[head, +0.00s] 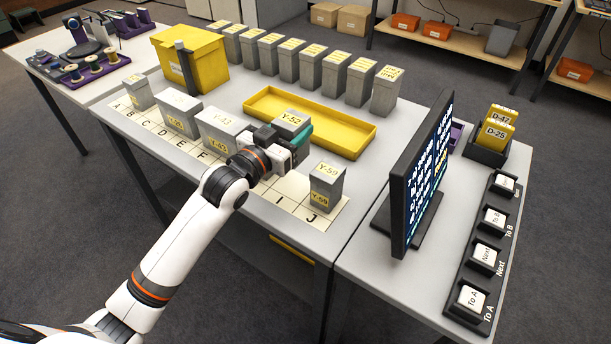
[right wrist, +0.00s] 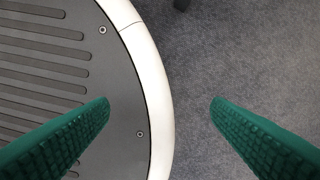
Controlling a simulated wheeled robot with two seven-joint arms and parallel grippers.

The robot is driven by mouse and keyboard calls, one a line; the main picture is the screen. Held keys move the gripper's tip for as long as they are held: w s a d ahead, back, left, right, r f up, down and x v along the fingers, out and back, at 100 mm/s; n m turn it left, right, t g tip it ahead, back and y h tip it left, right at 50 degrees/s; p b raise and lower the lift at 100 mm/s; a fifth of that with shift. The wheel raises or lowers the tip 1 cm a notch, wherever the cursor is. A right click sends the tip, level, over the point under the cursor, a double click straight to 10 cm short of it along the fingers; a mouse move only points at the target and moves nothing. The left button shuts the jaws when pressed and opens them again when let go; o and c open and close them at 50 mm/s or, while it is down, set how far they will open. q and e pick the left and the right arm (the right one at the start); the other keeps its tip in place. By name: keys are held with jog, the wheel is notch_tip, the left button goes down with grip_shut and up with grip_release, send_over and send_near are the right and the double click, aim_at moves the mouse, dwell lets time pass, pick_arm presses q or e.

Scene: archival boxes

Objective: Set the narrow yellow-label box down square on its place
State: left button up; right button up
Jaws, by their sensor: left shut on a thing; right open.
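My left gripper (head: 297,139) is shut on a narrow grey box with a yellow label, Y-52 (head: 291,119). The gripper hides most of the box's lower part, so I cannot tell whether its base touches the table. It is at the lettered strip (head: 287,206), between the Y-43 box (head: 221,123) and the Y-59 box (head: 326,183). The strip's letters I and J show in front of the Y-59 box; the letters by the gripper are hidden by my arm. My right gripper (right wrist: 160,104) is open and empty, over my own base and the carpet.
A yellow tray (head: 345,143) lies just behind the held box. Several grey boxes (head: 288,60) stand in a row at the back. A yellow bin (head: 205,58) is at the left. A monitor (head: 425,170) stands at the right.

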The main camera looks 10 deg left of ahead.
pick_arm(q)
notch_tip(320, 180, down, 5)
jog(key=shift+w+f+b, duration=0.15)
jog(key=shift+f+b, duration=0.05)
jog(key=shift+b, duration=0.1)
notch_tip(320, 180, down, 3)
jog(key=shift+f, duration=0.5)
pick_arm(e)
jog(key=shift+s+d+f, duration=0.45)
jog(key=shift+d+f, duration=0.1)
pick_arm(q)
jog(key=shift+f, duration=0.1)
jog(key=o, duration=1.1)
jog(key=shift+o, duration=0.2)
jog(key=v, duration=1.2)
pick_arm(e)
jog(key=shift+s+a, duration=0.1)
jog(key=shift+a, duration=0.1)
jog(key=shift+d, duration=0.1)
